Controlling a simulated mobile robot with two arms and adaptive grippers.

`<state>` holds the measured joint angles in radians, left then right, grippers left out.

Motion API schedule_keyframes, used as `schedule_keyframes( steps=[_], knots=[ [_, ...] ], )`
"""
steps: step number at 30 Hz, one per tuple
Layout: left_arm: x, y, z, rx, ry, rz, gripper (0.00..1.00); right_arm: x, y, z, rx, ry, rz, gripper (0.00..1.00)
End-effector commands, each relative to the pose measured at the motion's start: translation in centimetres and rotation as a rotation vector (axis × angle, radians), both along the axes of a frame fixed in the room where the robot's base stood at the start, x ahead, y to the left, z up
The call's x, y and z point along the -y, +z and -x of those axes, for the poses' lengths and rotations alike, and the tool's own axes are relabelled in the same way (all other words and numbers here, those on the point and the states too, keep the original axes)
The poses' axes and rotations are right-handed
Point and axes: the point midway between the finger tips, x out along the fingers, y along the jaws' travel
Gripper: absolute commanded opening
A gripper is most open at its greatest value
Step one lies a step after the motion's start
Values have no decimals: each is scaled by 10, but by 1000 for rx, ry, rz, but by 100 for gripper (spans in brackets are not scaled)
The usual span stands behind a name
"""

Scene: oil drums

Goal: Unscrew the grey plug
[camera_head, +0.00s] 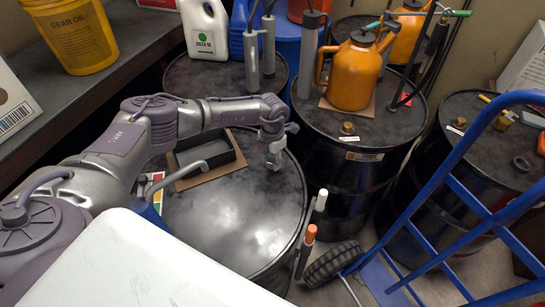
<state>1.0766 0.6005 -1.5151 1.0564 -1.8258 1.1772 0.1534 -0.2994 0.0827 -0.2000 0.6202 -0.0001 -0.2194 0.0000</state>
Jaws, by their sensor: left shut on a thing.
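My left arm reaches in from the left over the nearest black oil drum (235,215). My left gripper (274,158) points down at the back right part of the drum's lid and is shut on a small grey thing, which appears to be the grey plug. The fingers hide most of it, so I cannot tell how its thread sits in the drum. My right gripper is not in view.
A dark tray (208,153) on cardboard lies on the same drum. More drums stand behind, one with an orange oil can (352,75) and a brass plug (347,127). A blue hand truck (440,190) stands at the right. Markers (306,240) are at the drum's front right side.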

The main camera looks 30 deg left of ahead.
Motion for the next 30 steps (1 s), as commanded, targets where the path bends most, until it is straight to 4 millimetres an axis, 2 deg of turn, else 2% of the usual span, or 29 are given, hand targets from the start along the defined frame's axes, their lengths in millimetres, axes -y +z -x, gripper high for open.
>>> schedule_keyframes(
  steps=[11, 14, 21, 24, 30],
  knots=[
    [0, -1, 1, -3, 56, -1, 0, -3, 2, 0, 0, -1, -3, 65],
    [0, 1, 2, -5, 152, -1, 0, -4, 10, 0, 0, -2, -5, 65],
    [-2, 1, 2, -6, 516, -2, 0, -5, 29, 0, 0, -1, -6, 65],
    [-2, -1, 2, -5, 583, -1, 0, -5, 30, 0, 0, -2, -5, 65],
    [-2, -2, 2, -5, 593, -2, 0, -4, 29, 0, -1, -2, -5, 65]
  ],
)
